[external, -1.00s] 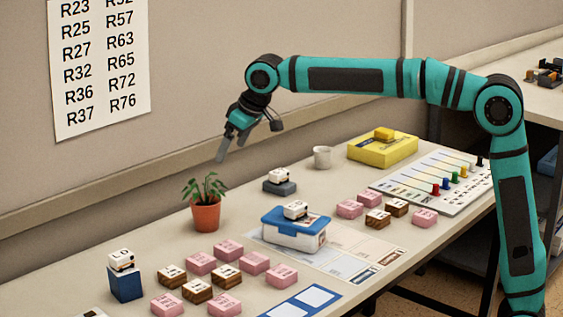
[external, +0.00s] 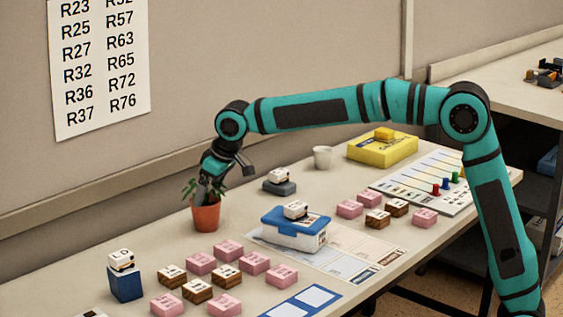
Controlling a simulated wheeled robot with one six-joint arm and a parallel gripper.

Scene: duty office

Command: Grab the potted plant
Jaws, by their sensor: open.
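The potted plant (external: 206,217) is a terracotta pot with green leaves. It stands upright on the table near the wall, left of the middle of the external view. My gripper (external: 203,194) points down at the plant from above, with its fingers among the leaves at the level of the pot's rim. The gripper is open. It covers much of the foliage, and I cannot tell whether a finger touches the pot.
Pink and brown blocks (external: 228,250) lie in front of the plant. A blue-lidded white box (external: 293,240), a grey block with a white piece (external: 279,186), a white cup (external: 323,157) and a yellow box (external: 382,148) stand to the right. A blue box (external: 125,284) stands front left.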

